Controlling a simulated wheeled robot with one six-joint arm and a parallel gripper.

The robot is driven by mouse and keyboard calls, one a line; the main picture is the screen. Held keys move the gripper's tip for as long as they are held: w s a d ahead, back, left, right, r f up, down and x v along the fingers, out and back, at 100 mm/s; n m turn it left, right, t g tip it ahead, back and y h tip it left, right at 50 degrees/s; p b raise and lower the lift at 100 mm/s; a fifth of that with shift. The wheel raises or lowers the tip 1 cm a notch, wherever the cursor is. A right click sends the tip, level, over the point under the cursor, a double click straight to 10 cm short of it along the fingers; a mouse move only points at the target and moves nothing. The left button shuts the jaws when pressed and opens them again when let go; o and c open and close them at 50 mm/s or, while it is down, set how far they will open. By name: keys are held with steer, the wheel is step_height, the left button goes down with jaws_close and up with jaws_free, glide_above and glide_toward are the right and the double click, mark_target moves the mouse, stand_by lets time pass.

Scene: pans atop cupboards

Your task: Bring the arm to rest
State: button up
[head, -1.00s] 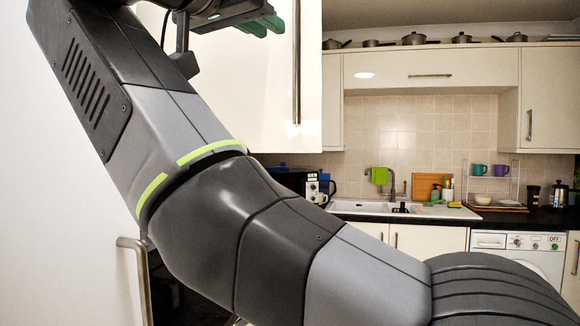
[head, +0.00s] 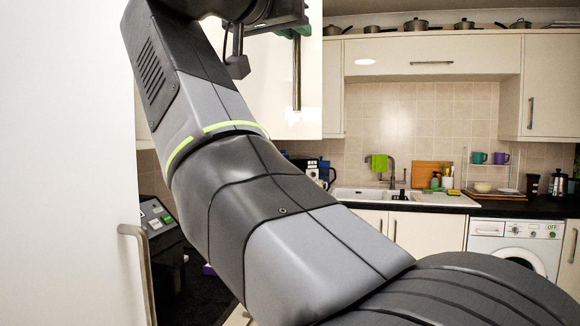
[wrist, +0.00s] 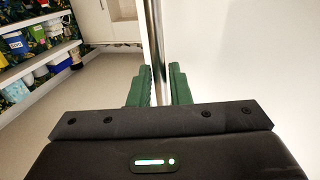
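My gripper (wrist: 160,88) shows in the wrist view with two dark green fingers a small distance apart. A vertical metal bar handle (wrist: 156,35) appears in the gap between them. I cannot tell whether the fingers touch it. In the head view, my gripper (head: 294,31) is at the top, partly cut off by the frame edge. It covers the upper part of the same kind of bar handle (head: 297,75) on a white cupboard door (head: 270,85). My arm (head: 225,150) reaches up from the lower right and bends toward the upper left.
A white panel with a bar handle (head: 136,240) stands close on the left. Behind are a sink (head: 355,193), a counter and a washing machine (head: 510,240). Pans (head: 416,25) stand atop the cupboards. The wrist view shows open floor (wrist: 85,90) and shelves (wrist: 40,45) with containers.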

steer(key=shift+x, duration=0.8)
